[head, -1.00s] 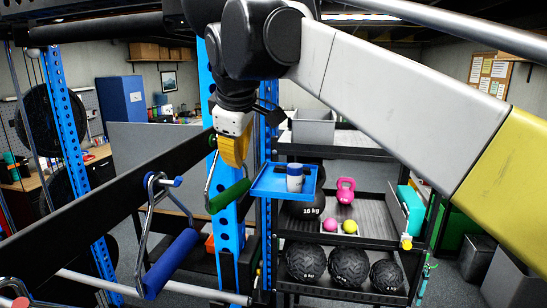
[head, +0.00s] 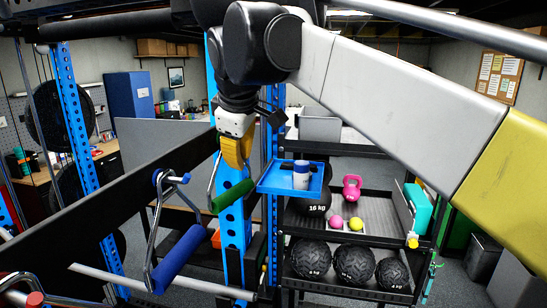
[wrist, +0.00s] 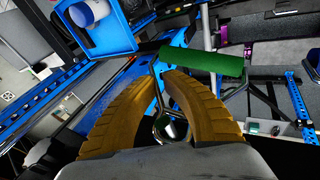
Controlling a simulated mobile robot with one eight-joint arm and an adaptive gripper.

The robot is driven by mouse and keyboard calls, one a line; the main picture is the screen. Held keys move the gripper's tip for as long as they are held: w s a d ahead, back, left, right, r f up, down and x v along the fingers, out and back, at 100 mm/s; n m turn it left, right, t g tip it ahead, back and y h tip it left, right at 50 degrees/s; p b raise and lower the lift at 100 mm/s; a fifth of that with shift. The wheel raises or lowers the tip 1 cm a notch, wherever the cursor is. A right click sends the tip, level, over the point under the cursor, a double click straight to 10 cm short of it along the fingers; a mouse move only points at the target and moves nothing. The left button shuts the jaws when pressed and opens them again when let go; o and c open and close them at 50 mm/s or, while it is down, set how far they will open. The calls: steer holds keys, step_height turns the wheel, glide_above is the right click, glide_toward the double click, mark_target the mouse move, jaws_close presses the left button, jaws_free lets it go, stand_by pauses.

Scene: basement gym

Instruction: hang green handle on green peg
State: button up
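My gripper (head: 237,160) has yellow fingers and is shut on the wire frame of the green handle. The green handle (head: 232,195) hangs below the fingertips in the head view, in front of the blue upright and close to the far end of the black bar. In the wrist view its green grip (wrist: 202,60) lies beyond the fingers (wrist: 160,85), and its metal loop (wrist: 170,126) sits between them. I cannot make out the green peg; the bar's far end is partly behind the gripper and handle.
The black bar (head: 100,190) runs from lower left. A blue handle (head: 180,258) hangs from its blue peg (head: 184,178); a red-tipped peg (head: 34,299) is nearer. A blue tray (head: 272,187) holding a white-and-blue container (head: 301,174) is right of the gripper. A shelf (head: 345,205) stands behind.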

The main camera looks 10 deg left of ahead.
steer(key=o, duration=0.3)
steer(key=v, duration=1.2)
steer(key=s+d+f+m+b, duration=0.1)
steer(key=d+f+m+b, duration=0.2)
steer(key=d+f+b, duration=0.5)
steer(key=s+d+f+m+b, duration=0.15)
steer(key=d+f+b, duration=0.3)
steer(key=f, duration=0.85)
steer(key=d+f+m+b, duration=0.3)
steer(key=d+f+b, duration=0.35)
steer(key=f, duration=0.35)
steer(key=s+d+f+m+b, duration=0.2)
steer(key=s+d+f+b, duration=0.2)
steer(key=f, duration=0.9)
steer(key=s+d+f+m+t+h+b, duration=0.1)
steer(key=s+d+f+m+b, duration=0.2)
steer(key=f, duration=1)
steer(key=s+d+f+m+h+b, duration=0.1)
steer(key=s+d+f+m+b, duration=0.2)
steer(key=f, duration=1.1)
steer(key=shift+s+d+m+b, duration=0.15)
steer(key=shift+s+d+b, duration=0.85)
steer(key=shift+b, duration=0.35)
steer(key=shift+s+d+m+b, duration=0.1)
steer(key=shift+s+d+b, duration=0.65)
steer(key=shift+d+b, duration=0.55)
steer(key=shift+a, duration=0.15)
